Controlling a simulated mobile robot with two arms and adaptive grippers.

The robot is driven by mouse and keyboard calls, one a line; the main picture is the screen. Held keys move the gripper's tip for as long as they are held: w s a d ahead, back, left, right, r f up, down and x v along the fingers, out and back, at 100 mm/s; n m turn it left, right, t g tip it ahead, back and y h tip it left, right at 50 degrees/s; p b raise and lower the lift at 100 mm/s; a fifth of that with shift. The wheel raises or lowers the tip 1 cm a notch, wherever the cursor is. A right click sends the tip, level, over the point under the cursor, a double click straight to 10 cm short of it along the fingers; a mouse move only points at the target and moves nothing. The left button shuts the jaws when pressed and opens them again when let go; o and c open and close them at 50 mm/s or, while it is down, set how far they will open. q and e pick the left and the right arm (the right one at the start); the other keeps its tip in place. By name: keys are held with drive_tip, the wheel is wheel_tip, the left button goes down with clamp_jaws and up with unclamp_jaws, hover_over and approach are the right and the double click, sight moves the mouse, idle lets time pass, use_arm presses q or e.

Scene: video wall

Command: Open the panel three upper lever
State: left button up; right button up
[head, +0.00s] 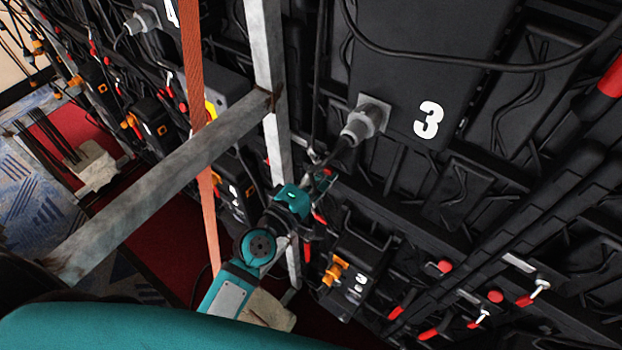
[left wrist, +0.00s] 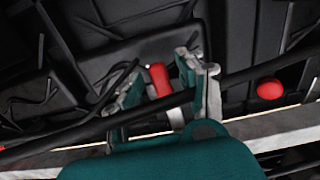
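Panel three (head: 400,80) is a black video wall panel with a white 3 on it. My left gripper (head: 318,172) is in front of the wall, left of and below that number. In the left wrist view, my left gripper (left wrist: 166,85) has its fingers apart. A red lever (left wrist: 160,79) with a pale stem is between them, nearer the right finger; I cannot tell whether it touches. In the head view the gripper mostly hides this lever, with only a bit of red at the fingertips. My right gripper is not in view.
A grey metal frame bar (head: 160,185) crosses left of my arm, with an orange strap (head: 197,100) near it. A red knob (left wrist: 270,89) is right of the gripper. Black cables run across the wall. Several other red levers (head: 430,334) are at the lower right.

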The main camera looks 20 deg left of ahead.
use_arm(q)
drive_tip(key=v, duration=1.1)
drive_tip(key=shift+s, duration=0.2)
drive_tip(key=shift+r, duration=0.15)
drive_tip(key=s+a+f+m+g+y+b, duration=0.1)
drive_tip(key=a+f+m+g+b, duration=0.15)
drive_tip(key=f, duration=0.95)
drive_tip(key=s+a+f+m+g+y+b, duration=0.1)
drive_tip(key=s+f+m+g+b, duration=0.15)
drive_tip(key=f, duration=1.05)
drive_tip(key=s+a+f+m+g+y+b, duration=0.1)
drive_tip(key=a+f+m+g, duration=0.15)
drive_tip(key=f, duration=0.95)
drive_tip(key=s+a+f+m+g+y+b, duration=0.3)
drive_tip(key=s+f+m+g+b, duration=0.3)
drive_tip(key=s+f, duration=2)
wheel_tip(320, 180, down, 3)
drive_tip(key=m+g, duration=0.2)
drive_tip(key=m, duration=0.1)
drive_tip(key=shift+b, duration=0.35)
drive_tip(key=shift+a+r+g, duration=0.1)
drive_tip(key=shift+r+g, duration=0.05)
drive_tip(key=shift+g, duration=0.1)
